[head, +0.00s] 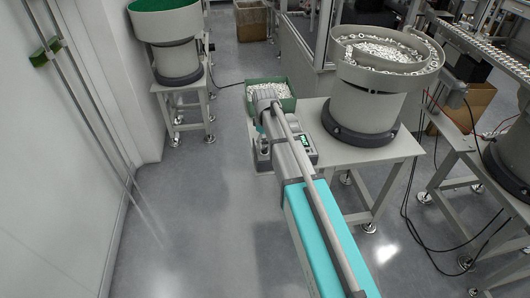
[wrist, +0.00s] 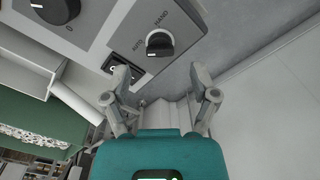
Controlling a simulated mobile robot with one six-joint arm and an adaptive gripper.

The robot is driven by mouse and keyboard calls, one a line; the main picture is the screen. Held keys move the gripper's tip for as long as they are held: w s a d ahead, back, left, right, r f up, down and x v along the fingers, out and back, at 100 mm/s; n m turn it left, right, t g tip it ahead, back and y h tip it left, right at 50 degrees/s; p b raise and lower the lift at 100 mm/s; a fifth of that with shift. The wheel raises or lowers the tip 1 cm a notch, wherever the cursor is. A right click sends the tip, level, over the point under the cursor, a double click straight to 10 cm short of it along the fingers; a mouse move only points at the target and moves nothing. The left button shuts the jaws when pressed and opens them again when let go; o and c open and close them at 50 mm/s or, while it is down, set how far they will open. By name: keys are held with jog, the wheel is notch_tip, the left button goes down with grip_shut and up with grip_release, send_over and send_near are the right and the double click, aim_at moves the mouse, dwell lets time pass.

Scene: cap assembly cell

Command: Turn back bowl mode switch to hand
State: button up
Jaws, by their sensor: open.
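The mode switch (wrist: 160,43) is a round black knob on a grey panel (wrist: 105,30) in the wrist view, with the printed words AUTO and HAND beside it. A pale mark shows on the knob; I cannot tell for sure which word it points at. My gripper (wrist: 160,82) is open and empty, its two fingers apart below the knob in the picture, not around it. In the head view the control box (head: 305,143) with a small green display is partly hidden behind my arm, and the gripper's fingers cannot be made out.
Another black knob (wrist: 55,10) and a small rocker switch (wrist: 122,71) sit on the same panel. A bowl feeder (head: 375,100) full of pale parts stands on the table (head: 385,150). A green bin (head: 284,104) of parts is behind. The floor (head: 190,220) at left is clear.

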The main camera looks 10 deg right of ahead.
aim_at(264, 148)
jog(key=shift+f+b, duration=1.65)
jog(key=shift+f, duration=0.3)
grip_shut()
